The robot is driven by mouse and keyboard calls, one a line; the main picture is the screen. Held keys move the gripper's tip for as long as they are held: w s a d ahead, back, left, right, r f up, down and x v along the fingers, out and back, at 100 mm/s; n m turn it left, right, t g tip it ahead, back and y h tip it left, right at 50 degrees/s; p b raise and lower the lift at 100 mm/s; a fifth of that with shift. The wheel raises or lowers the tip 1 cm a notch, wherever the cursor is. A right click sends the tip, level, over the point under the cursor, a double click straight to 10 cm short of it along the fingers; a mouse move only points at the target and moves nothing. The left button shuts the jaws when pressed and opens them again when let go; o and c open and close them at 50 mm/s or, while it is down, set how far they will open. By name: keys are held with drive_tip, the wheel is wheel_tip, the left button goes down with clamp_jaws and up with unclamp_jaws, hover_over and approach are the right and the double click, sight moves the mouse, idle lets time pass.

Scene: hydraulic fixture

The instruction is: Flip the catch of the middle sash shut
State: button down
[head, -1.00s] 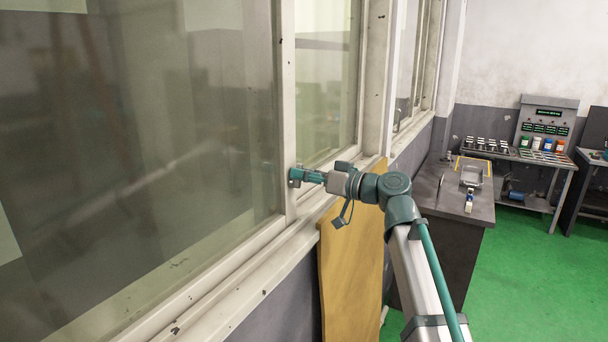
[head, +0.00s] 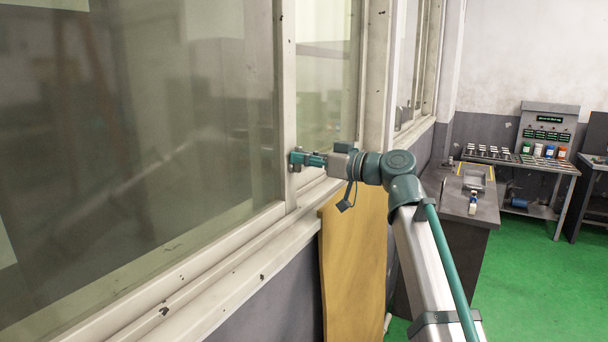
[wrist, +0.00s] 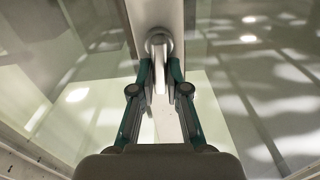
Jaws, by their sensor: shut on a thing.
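The sash stile (head: 286,90) is a pale upright bar between two large glass panes. The catch (wrist: 159,43) shows in the wrist view as a round grey metal boss on the stile, with a lever hanging down from it. My gripper (wrist: 160,74) has one teal finger on each side of the lever and is shut on it. In the head view my gripper (head: 312,160) reaches left to the stile from the right. The fingers mostly hide the catch there, so its exact angle is hard to tell.
A pale window sill (head: 215,285) runs below the panes. A wooden board (head: 353,262) leans on the wall under my gripper. A dark bench (head: 455,205) with a metal tray (head: 474,180) stands to the right. Green floor (head: 535,285) is open beyond it.

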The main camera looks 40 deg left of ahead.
drive_tip(key=shift+f+n+b, duration=0.2)
drive_tip(key=shift+n+b, duration=0.1)
drive_tip(key=shift+b, duration=0.55)
drive_tip(key=shift+s+r, duration=0.1)
drive_tip(key=shift+r, duration=0.15)
drive_tip(key=c, duration=1.2)
unclamp_jaws()
drive_tip(key=shift+o, duration=0.2)
drive_tip(key=shift+d, duration=0.15)
drive_tip(key=w+d, duration=0.2)
drive_tip(key=d, duration=0.9)
drive_tip(key=shift+d, duration=0.35)
